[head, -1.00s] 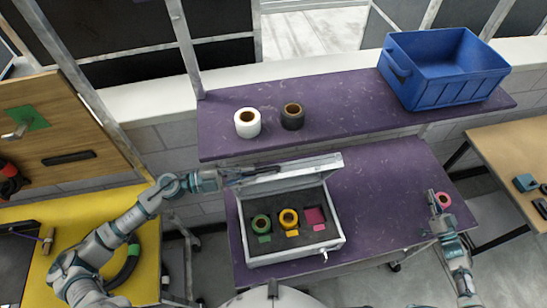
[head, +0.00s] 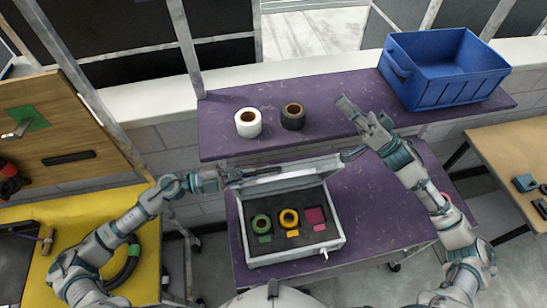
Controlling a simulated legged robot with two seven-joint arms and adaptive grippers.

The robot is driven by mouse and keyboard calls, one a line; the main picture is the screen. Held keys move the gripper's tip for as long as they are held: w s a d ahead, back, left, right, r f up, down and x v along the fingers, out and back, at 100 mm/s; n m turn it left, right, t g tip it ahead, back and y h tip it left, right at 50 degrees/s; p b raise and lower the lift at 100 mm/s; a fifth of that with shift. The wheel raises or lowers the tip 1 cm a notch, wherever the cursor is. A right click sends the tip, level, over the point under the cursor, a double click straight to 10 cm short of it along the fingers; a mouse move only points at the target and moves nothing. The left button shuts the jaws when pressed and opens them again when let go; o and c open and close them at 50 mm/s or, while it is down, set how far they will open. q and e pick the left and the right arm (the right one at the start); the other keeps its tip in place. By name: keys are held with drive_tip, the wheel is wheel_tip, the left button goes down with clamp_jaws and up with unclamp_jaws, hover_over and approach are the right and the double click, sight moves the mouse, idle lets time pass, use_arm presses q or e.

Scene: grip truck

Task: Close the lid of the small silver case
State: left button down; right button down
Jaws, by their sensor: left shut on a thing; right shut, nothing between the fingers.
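The small silver case (head: 340,239) stands open on the lower purple table, its lid (head: 290,178) raised along the back edge. My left gripper (head: 243,174) is at the lid's upper left corner, shut on the lid's edge.
A white tape roll (head: 248,123) and a black tape roll (head: 293,116) stand on the raised purple shelf (head: 225,145) behind the case. A blue crate (head: 450,85) sits at that shelf's right end. The lower table has bare room right of the case.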

use_arm(q)
drive_tip(key=shift+w+a, duration=0.15)
drive_tip(key=shift+w, duration=0.05)
use_arm(e)
drive_tip(key=w+a+r+m+t+h, duration=0.3)
drive_tip(key=w+m+t+h, duration=0.2)
drive_tip(key=w+m, duration=0.2)
drive_tip(key=w+a+r+m+t+h, duration=0.3)
drive_tip(key=w+m+t+h, duration=0.1)
drive_tip(key=w+m+t, duration=0.25)
drive_tip(key=a+f+g+h, duration=0.2)
drive_tip(key=a+g+h, duration=0.4)
drive_tip(key=a, duration=0.6)
drive_tip(key=s+a+f+n+g+h, duration=0.25)
drive_tip(key=s+a+g, duration=0.3)
drive_tip(key=s, duration=0.45)
drive_tip(key=s+d+f+n+g+h, duration=0.1)
drive_tip(key=s+d+f+h, duration=0.3)
drive_tip(key=f, duration=0.2)
drive_tip(key=s+d+f+n+g+h, duration=0.1)
drive_tip(key=s+d+f+h, duration=0.25)
drive_tip(key=f, duration=0.25)
drive_tip(key=x, duration=0.9)
drive_tip(key=shift+w+a, duration=0.2)
drive_tip(key=shift+w, duration=0.05)
